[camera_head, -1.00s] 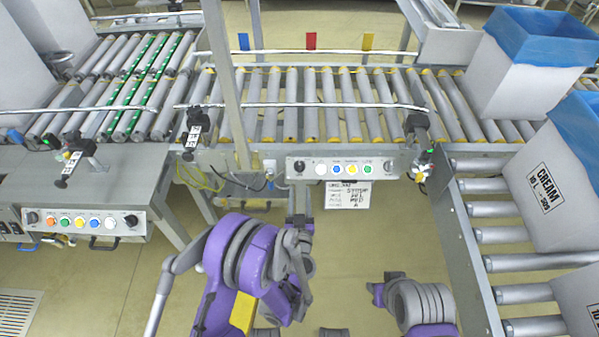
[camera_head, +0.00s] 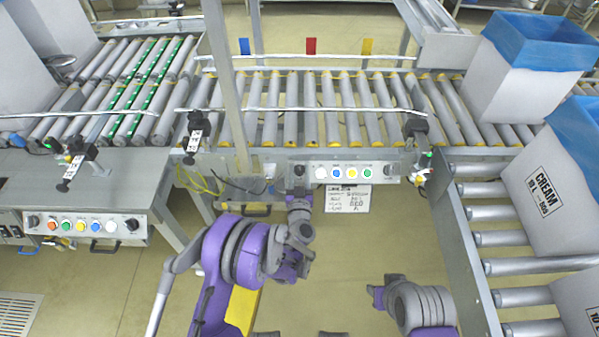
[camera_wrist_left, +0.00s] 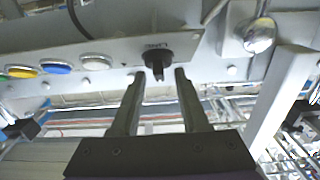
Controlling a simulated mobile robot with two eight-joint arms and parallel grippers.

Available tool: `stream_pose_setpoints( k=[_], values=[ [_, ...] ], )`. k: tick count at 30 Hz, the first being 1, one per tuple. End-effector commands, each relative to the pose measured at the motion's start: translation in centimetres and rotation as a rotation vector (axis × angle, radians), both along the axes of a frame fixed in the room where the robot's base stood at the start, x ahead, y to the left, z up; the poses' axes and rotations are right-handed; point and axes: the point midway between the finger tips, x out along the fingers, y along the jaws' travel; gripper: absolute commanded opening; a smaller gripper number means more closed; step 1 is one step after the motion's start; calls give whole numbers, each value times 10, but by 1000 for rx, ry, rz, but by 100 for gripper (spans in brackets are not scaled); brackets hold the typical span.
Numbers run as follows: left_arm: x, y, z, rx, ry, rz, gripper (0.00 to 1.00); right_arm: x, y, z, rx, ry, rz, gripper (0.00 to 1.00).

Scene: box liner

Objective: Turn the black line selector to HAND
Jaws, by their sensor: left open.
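A black selector knob (camera_head: 299,170) sits at the left end of the middle control panel (camera_head: 340,171), below the roller conveyor. My left gripper (camera_wrist_left: 157,76) is open, one finger on each side of the knob, with gaps visible between fingers and knob. In the head view, my left gripper (camera_head: 299,187) is just below that knob and partly hidden by my wrist. A second black knob (camera_head: 388,171) is at the panel's right end. My right gripper is not visible.
White, blue, yellow and green buttons (camera_head: 344,171) lie along the panel beside the knob. A paper sign (camera_head: 348,198) hangs under it. Another panel (camera_head: 85,225) with buttons and black knobs is at the left. A metal post (camera_head: 228,90) stands close by.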

Motion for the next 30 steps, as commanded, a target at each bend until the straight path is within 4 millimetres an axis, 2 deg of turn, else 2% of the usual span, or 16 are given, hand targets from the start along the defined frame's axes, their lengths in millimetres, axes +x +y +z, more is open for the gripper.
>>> stream_pose_setpoints(
  k=[2,3,10,22,30],
  values=[
    [0,0,0,0,0,0,45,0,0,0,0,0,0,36],
    [0,0,0,0,0,0,41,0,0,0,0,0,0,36],
    [0,0,0,0,0,0,0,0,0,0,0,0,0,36],
    [0,0,-1,-7,1,6,0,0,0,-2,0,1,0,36],
    [0,-2,-3,-78,3,82,0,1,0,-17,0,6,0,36]
  ],
)
